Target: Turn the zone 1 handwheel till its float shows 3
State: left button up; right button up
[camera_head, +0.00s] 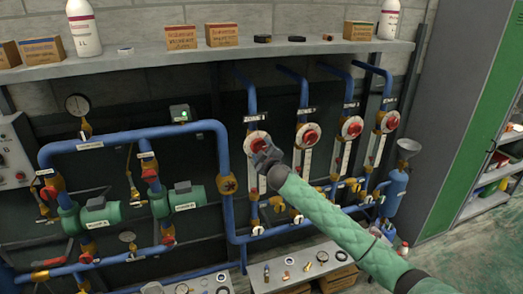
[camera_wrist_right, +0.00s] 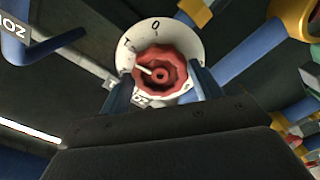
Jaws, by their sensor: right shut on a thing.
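The zone 1 handwheel (camera_head: 257,139) is the leftmost of several red wheels with white dials on blue vertical pipes. In the right wrist view the red wheel (camera_wrist_right: 160,72) sits in front of a white round dial (camera_wrist_right: 186,38) with a 0 at its top. A pale pointer mark on the wheel points to the upper left. My right gripper (camera_head: 266,155) is at this wheel, its fingers on both sides of the rim, shut on it. The white float gauge (camera_head: 263,184) below is partly hidden by the gripper, and its reading is too small to tell. My left gripper is out of view.
Other handwheels (camera_head: 308,135) with white gauges stand close to the right. A blue pipe (camera_head: 222,165) runs down just left of the wheel. A shelf (camera_head: 150,58) with boxes and bottles is above.

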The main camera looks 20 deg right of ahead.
jog(key=shift+r+n+p, duration=0.25)
jog(key=shift+n+p, duration=0.2)
jog(key=shift+n, duration=0.75)
jog(key=shift+f+n, duration=0.15)
jog(key=shift+n, duration=0.55)
jog(key=shift+r+n+p, duration=0.2)
jog(key=shift+n+p, duration=0.4)
jog(key=shift+p, duration=0.05)
jog(key=shift+n, duration=0.6)
jog(key=shift+f+n, duration=0.1)
jog(key=shift+n, duration=1.1)
